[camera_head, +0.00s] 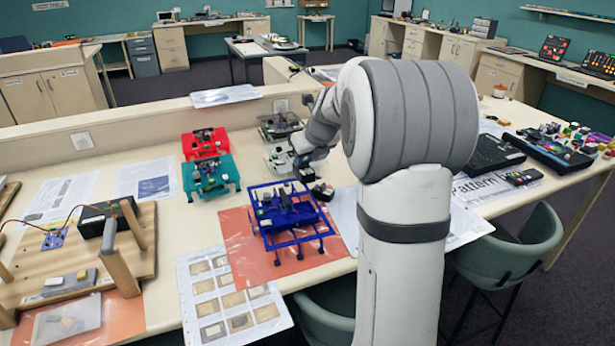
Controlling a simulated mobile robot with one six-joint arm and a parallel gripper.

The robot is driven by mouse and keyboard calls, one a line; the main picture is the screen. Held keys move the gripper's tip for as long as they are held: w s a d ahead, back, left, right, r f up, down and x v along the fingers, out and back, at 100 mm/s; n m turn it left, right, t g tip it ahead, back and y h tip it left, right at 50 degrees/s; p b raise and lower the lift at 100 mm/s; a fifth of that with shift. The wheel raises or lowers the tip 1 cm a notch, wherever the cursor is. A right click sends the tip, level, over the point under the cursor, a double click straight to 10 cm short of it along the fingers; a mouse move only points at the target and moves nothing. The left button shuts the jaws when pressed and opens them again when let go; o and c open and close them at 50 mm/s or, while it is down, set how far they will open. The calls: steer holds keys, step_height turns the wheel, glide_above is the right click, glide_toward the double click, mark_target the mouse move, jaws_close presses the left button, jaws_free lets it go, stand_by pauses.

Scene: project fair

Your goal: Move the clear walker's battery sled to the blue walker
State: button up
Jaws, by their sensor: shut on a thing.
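The blue walker (287,215) stands on an orange sheet in the middle of the table, with small parts on its top deck. My gripper (306,172) is just behind and above the blue walker's back right side, beside a white walker. It is shut on a small dark thing, which looks like the battery sled; the jaws and most of it are too small and covered to make out.
A red walker (205,143), a teal walker (211,175) and a white walker (280,158) stand close by. A wooden rig (85,250) fills the left. My arm covers the table's right middle.

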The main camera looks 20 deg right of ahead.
mark_target(306, 169)
steer(key=f+b, duration=0.3)
steer(key=f, duration=0.1)
steer(key=shift+w+d, duration=0.1)
steer(key=shift+w, duration=0.15)
step_height(306, 169, down, 8)
steer(key=b, duration=0.6)
steer(key=shift+s+d+r+b, duration=0.1)
steer(key=shift+r+b, duration=0.05)
steer(key=shift+b, duration=0.25)
steer(key=shift+r, duration=0.15)
steer(key=shift+p, duration=0.5)
steer(key=shift+m+h+p, duration=0.3)
steer(key=shift+m+p, duration=0.2)
steer(key=shift+p, duration=0.3)
steer(key=shift+f+p, duration=0.6)
steer(key=shift+f, duration=0.5)
stand_by(2.0)
